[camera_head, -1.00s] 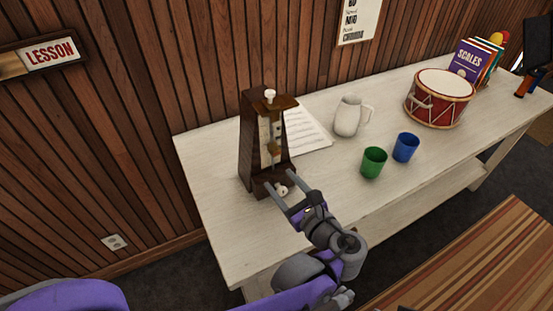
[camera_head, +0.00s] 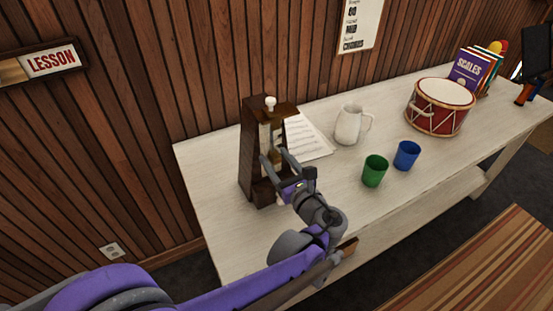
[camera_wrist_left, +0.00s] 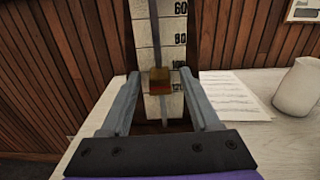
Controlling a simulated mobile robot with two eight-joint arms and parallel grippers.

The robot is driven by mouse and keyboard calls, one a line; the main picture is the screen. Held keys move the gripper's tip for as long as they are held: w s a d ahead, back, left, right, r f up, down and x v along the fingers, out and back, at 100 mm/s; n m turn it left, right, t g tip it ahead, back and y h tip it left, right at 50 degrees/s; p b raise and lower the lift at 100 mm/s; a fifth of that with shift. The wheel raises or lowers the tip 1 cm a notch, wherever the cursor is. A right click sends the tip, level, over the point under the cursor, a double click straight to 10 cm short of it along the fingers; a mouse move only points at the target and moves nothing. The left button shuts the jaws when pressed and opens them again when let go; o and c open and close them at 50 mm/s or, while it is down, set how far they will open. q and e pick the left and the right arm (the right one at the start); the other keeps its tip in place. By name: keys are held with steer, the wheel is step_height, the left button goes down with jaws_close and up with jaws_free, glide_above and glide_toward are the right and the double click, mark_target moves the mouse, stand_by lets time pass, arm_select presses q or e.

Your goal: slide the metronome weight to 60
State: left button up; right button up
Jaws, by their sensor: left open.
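The dark wooden metronome (camera_head: 252,150) stands upright near the left end of the white table. Its pale scale (camera_wrist_left: 145,32) fills the middle of the left wrist view, with 60 at the top, then 80 and larger numbers below. The brassy weight (camera_wrist_left: 159,81) sits low on the rod, around the 100 to 120 marks. My left gripper (camera_head: 273,156) is open in front of the metronome. In the left wrist view its fingers (camera_wrist_left: 160,76) are spread to either side of the weight, with gaps visible. My right gripper is out of view.
Printed sheets (camera_head: 308,138) and a white pitcher (camera_head: 348,126) are right of the metronome. A green cup (camera_head: 374,172), a blue cup (camera_head: 406,156) and a red drum (camera_head: 438,112) stand farther right. The table's (camera_head: 222,235) front left is bare. The wood-panelled wall is close behind.

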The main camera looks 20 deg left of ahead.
arm_select(q)
jaws_close()
stand_by(0.3)
stand_by(1.2)
